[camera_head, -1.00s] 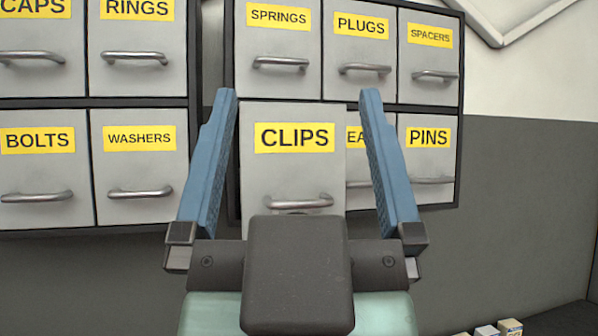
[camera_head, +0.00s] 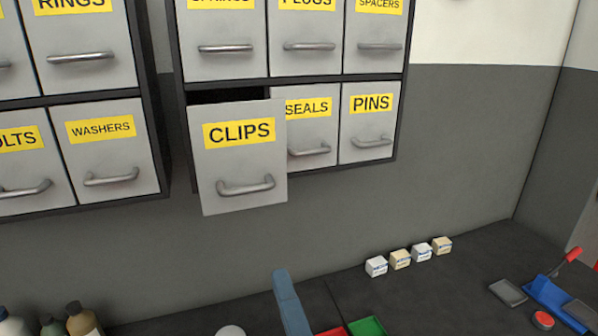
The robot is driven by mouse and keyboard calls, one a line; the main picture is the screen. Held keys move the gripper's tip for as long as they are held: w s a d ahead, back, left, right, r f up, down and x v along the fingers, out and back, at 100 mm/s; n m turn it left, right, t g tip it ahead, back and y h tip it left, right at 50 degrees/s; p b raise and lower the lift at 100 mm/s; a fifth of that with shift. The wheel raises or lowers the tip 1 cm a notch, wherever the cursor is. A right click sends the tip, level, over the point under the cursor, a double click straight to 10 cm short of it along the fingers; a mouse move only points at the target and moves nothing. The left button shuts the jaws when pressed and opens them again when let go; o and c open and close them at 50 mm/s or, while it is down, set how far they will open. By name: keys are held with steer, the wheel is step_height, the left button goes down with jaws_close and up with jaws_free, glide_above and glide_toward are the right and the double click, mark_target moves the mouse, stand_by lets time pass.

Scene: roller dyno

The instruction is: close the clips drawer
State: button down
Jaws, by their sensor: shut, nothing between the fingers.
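The clips drawer (camera_head: 240,168) has a grey front with a yellow CLIPS label and a metal bar handle (camera_head: 246,186). It stands pulled out from the lower left slot of the right cabinet (camera_head: 400,110), with a dark opening behind its top edge. My gripper (camera_head: 282,276) shows at the bottom middle as blue fingers together. It is shut and empty, below the drawer in the picture and apart from it. The rest of my gripper is out of frame.
The seals (camera_head: 310,130) and pins (camera_head: 371,125) drawers beside it sit flush. Several small boxes (camera_head: 400,260) stand on the dark bench below. Bottles (camera_head: 82,318) are at lower left, red (camera_head: 335,332) and green (camera_head: 368,327) items at bottom middle.

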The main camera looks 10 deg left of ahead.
glide_toward(249, 193)
steer(key=x, duration=0.6)
steer(key=shift+r, duration=0.25)
steer(key=shift+w+a, duration=0.15)
steer(key=shift+w, duration=0.25)
steer(key=shift+f, duration=0.1)
